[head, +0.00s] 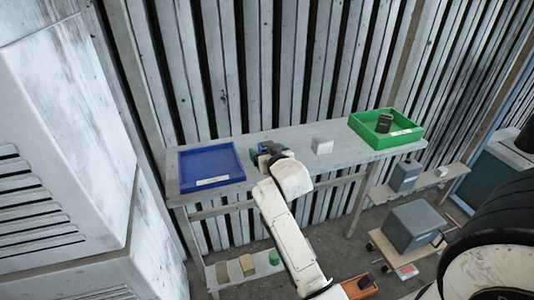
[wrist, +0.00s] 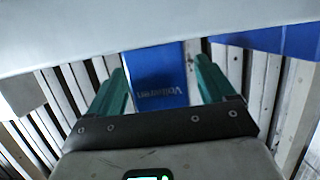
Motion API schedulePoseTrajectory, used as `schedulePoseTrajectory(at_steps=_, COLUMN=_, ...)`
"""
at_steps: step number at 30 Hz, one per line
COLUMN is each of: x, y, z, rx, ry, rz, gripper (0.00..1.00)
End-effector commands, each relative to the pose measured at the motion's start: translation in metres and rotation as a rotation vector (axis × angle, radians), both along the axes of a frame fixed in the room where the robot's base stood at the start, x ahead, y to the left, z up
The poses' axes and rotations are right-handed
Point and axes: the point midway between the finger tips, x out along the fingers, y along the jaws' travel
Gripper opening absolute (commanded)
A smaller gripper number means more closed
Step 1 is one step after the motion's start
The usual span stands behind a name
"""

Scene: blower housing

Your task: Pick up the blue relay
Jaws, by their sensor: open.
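The blue relay (wrist: 157,80) shows in the wrist view as a blue block with upside-down lettering. It stands between the two green fingers of my gripper (wrist: 162,70). The fingers are open; a gap shows at the right finger, and the left finger looks close to the relay's side. The relay's far end is cut off by a pale surface across the top of that view. In the head view my gripper (head: 262,156) is low over the middle of the shelf, and my wrist mostly hides the relay there.
A blue tray (head: 238,176) lies left of my gripper on the grey shelf (head: 305,168). A white block (head: 322,146) stands close on the right. A green tray (head: 362,132) with a dark item (head: 384,123) is farther right. A slatted wall (head: 270,70) rises behind.

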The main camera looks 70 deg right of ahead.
Motion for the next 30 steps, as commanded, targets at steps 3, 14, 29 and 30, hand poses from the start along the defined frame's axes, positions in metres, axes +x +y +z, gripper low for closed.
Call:
schedulePoseTrajectory(at_steps=3, x=-0.0001, y=0.0002, z=0.0000, rx=0.000, ry=0.000, rz=0.000, gripper=0.78)
schedulePoseTrajectory(at_steps=14, x=-0.0001, y=0.0004, z=0.0000, rx=0.000, ry=0.000, rz=0.000, gripper=0.44)
schedulePoseTrajectory(at_steps=29, x=0.0001, y=0.0003, z=0.0021, rx=-0.002, ry=-0.001, rz=0.000, gripper=0.23)
schedulePoseTrajectory(at_steps=30, x=0.0003, y=0.0003, z=0.0036, rx=-0.002, ry=-0.001, rz=0.000, gripper=0.23)
